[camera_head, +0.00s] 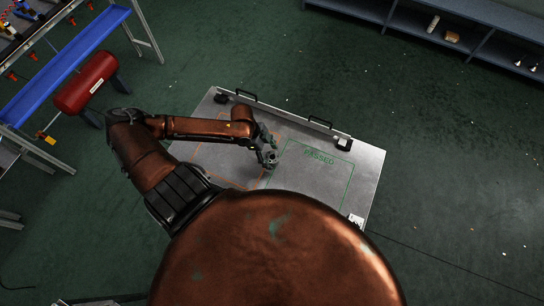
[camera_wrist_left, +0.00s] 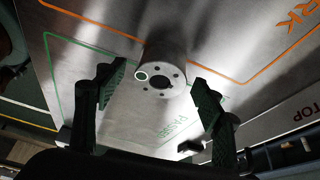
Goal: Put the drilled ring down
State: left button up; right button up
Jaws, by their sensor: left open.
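The drilled ring (camera_wrist_left: 165,68) is a short grey metal cylinder with a centre hole and several small holes in its face; one hole is circled in pale green. In the left wrist view it is ahead of and between the spread fingers of my left gripper (camera_wrist_left: 155,100), with gaps on both sides. Whether it rests on the steel table is unclear. In the head view my left gripper (camera_head: 269,157) is over the steel table (camera_head: 366,176), near the border between the orange and green outlines; the ring cannot be made out there. My right gripper is not in view.
The green outline (camera_head: 318,165) marked PASSED is on the table's right part, the orange outline (camera_head: 222,160) on its left. A red cylinder (camera_head: 86,82) and blue conveyor (camera_head: 60,70) stand left; a shelf (camera_head: 455,35) is at the back.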

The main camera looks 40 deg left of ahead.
pick_arm(q)
jog(key=p+v, duration=0.1)
jog(key=v, duration=0.9)
jog(key=shift+r, duration=0.3)
